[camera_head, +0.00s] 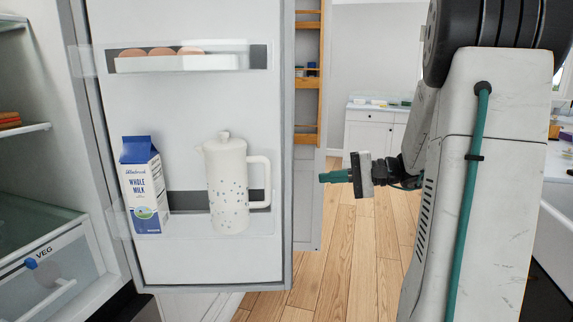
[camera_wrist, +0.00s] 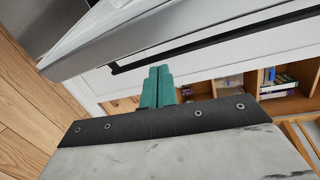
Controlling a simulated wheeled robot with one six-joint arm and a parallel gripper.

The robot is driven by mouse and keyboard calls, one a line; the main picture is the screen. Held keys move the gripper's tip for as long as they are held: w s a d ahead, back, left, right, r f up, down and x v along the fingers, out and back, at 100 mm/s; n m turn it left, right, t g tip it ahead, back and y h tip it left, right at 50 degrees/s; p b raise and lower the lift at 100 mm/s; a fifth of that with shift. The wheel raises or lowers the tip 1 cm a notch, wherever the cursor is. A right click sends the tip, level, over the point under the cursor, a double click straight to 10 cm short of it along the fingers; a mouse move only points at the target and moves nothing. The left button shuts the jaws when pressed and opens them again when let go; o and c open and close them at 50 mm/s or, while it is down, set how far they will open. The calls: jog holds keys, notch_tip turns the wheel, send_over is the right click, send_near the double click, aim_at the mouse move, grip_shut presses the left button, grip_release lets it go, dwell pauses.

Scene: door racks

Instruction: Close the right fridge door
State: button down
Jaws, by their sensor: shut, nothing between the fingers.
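The right fridge door (camera_head: 235,108) stands open in the head view, its inner side facing me. It carries a shelf of eggs, a milk carton and a white pitcher. My gripper (camera_head: 336,176) is to the right of the door's free edge, with its green fingers pointing left. In the head view a gap shows between the fingertips and the door edge. In the wrist view my gripper (camera_wrist: 158,84) has its green fingers together and empty, and a grey-edged panel (camera_wrist: 150,38), likely the door, crosses above them. Contact with it cannot be told.
The fridge interior with a veg drawer (camera_head: 50,275) is at the left. A milk carton (camera_head: 144,185) and a pitcher (camera_head: 226,185) stand on the door's lower shelf. Wooden floor (camera_head: 345,250) is clear beyond. A wooden shelf rack (camera_head: 308,100) and a white cabinet (camera_head: 370,132) stand behind.

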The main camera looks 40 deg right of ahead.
notch_tip(320, 180, up, 3)
jog(key=w+d+t, duration=0.2)
jog(key=d, duration=0.1)
jog(key=w+a+n, duration=0.1)
jog(key=w+a, duration=0.6)
jog(key=shift+s+a+r, duration=0.1)
jog(key=shift+s+a, duration=0.3)
jog(key=shift+s, duration=0.4)
jog(key=shift+s+a, duration=0.35)
jog(key=shift+s, duration=0.4)
